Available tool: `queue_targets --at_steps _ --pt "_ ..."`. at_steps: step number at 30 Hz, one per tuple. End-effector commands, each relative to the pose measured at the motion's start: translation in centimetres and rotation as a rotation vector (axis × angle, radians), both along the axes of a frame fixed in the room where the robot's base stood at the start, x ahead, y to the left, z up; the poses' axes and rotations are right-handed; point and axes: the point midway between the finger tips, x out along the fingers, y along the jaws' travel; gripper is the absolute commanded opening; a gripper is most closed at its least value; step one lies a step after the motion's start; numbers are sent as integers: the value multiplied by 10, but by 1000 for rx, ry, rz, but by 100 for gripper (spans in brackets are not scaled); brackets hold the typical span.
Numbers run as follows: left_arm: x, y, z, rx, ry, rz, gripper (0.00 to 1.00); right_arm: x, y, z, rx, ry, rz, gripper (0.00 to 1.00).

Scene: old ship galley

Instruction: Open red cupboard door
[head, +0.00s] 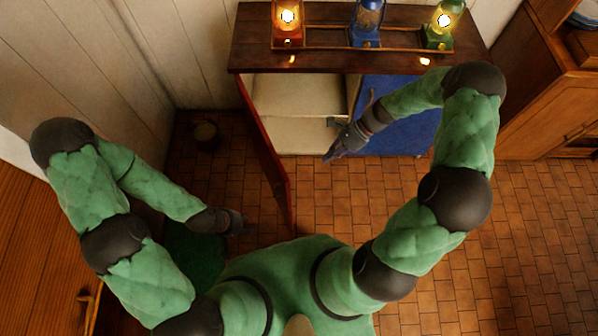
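The red cupboard door (268,150) stands swung open, seen nearly edge-on, hinged at the left of the cupboard. The cupboard's pale interior (295,105) shows behind it, with a shelf inside. My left gripper (240,224) is low, on the outer side of the red door, to the left of its lower end. A gap seems to separate it from the door. My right gripper (332,156) is in front of the open compartment, to the right of the red door and apart from it. Both grippers' fingers are dark and small, so their opening is unclear.
A blue door (405,125) covers the cupboard's right half. Red (288,30), blue (366,22) and green (440,27) lanterns stand on the dark wooden top (247,50). A wooden cabinet (550,95) is at right. Tiled floor (530,240) is free at lower right.

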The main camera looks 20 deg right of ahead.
Motion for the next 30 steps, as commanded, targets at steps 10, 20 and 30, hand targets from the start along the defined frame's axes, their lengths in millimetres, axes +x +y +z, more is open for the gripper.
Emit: queue_targets --at_steps 10,20,30 --pt "0 0 -13 0 0 0 40 -5 29 -28 8 8 -2 0" --pt "0 0 -30 0 0 0 40 -12 73 -70 6 7 -1 0" --pt "0 0 -37 0 0 0 40 -16 109 -68 5 3 -2 0"
